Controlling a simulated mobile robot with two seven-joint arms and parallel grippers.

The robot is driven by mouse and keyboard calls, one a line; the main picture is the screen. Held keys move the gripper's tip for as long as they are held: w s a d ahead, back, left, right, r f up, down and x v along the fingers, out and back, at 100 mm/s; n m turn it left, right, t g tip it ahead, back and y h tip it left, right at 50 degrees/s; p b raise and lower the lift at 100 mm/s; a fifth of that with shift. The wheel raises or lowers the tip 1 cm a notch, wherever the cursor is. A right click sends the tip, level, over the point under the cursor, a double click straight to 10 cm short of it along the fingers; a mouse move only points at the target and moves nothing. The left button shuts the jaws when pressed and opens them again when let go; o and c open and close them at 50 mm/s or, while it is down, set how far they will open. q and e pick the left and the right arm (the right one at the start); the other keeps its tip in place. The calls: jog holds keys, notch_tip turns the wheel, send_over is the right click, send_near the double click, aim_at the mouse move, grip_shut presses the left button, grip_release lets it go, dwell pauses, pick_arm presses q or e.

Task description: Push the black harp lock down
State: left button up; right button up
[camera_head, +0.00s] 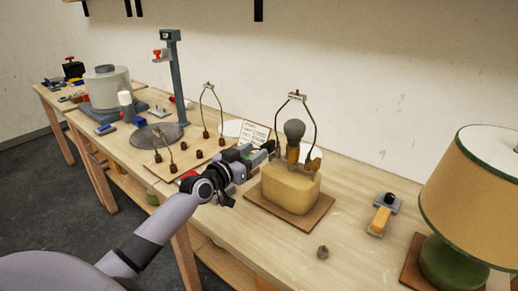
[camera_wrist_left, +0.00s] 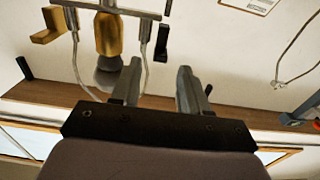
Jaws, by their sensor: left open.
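The lamp in the middle of the bench has a pale yellow block base (camera_head: 290,190), a brass socket (camera_head: 293,152), a grey bulb (camera_head: 294,129) and a wire harp (camera_head: 311,112) around the bulb. The harp and socket (camera_wrist_left: 108,35) also show in the left wrist view, with the bulb pointing down in the picture. A black piece, apparently the black harp lock (camera_wrist_left: 162,40), is beside the right harp leg there; a brass-coloured piece (camera_wrist_left: 48,25) is at the other leg. My left gripper (camera_head: 267,149) is open and empty beside the lamp's left side. My right gripper is out of view.
A wooden board (camera_head: 300,217) carries the lamp base. A shaded lamp (camera_head: 478,190) stands at the right, and a yellow-handled tool (camera_head: 380,220) lies before it. Another harp (camera_head: 212,115) stands on a parts board left of my gripper. The bench front centre is mostly clear.

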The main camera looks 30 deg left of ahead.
pick_arm(q)
jog(key=shift+s+a, duration=0.1)
jog(key=shift+s, duration=1.5)
